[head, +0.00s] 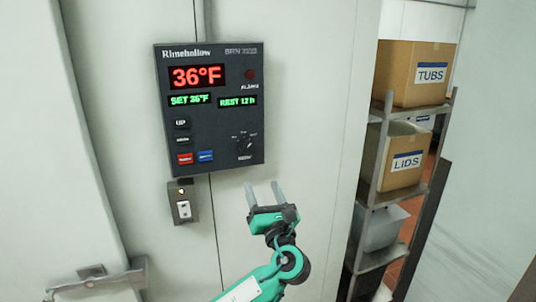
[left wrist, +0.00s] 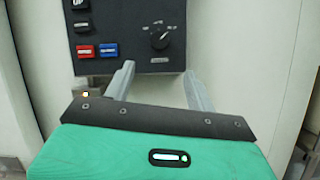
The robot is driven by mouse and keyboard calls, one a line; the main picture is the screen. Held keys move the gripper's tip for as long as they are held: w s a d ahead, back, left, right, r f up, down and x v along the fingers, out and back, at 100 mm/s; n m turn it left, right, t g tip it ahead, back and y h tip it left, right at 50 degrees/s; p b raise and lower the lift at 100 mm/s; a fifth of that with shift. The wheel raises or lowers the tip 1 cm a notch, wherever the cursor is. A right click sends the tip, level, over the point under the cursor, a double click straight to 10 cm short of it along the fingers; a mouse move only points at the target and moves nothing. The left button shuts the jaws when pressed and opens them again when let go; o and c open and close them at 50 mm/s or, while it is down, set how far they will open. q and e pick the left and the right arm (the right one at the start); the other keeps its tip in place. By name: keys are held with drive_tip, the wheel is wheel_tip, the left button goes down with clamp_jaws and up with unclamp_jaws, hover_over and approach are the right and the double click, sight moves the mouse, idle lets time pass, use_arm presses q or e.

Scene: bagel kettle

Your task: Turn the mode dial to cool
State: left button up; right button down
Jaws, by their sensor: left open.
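The mode dial (head: 244,147) is a small dark knob at the lower right of a dark grey control panel (head: 218,140) on the pale wall. It also shows in the left wrist view (left wrist: 160,40), with light tick marks around it; I cannot read the labels. My left gripper (head: 264,188) is open and empty, its two grey fingers pointing up, just below the panel's lower right part and apart from the dial. In the left wrist view its fingertips (left wrist: 158,70) are spread below the dial. My right gripper is in neither view.
The panel shows a red 36°F display (head: 198,76), with red (head: 185,158) and blue (head: 205,155) buttons at its lower left. A wall switch (head: 183,204) is below. A metal shelf (head: 372,200) with boxes marked TUBS (head: 415,75) and LIDS (head: 398,160) stands at right.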

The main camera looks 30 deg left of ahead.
sight(247, 149)
use_arm(q)
drive_tip(key=p+x, duration=0.5)
drive_tip(key=x, duration=0.7)
drive_tip(key=shift+w+a+r, duration=0.1)
drive_tip(key=shift+a, duration=0.05)
drive_tip(key=shift+w+a+r+p, duration=0.15)
drive_tip(key=shift+w+a+p, duration=0.3)
drive_tip(key=shift+a, duration=0.05)
drive_tip(key=shift+c, duration=0.5)
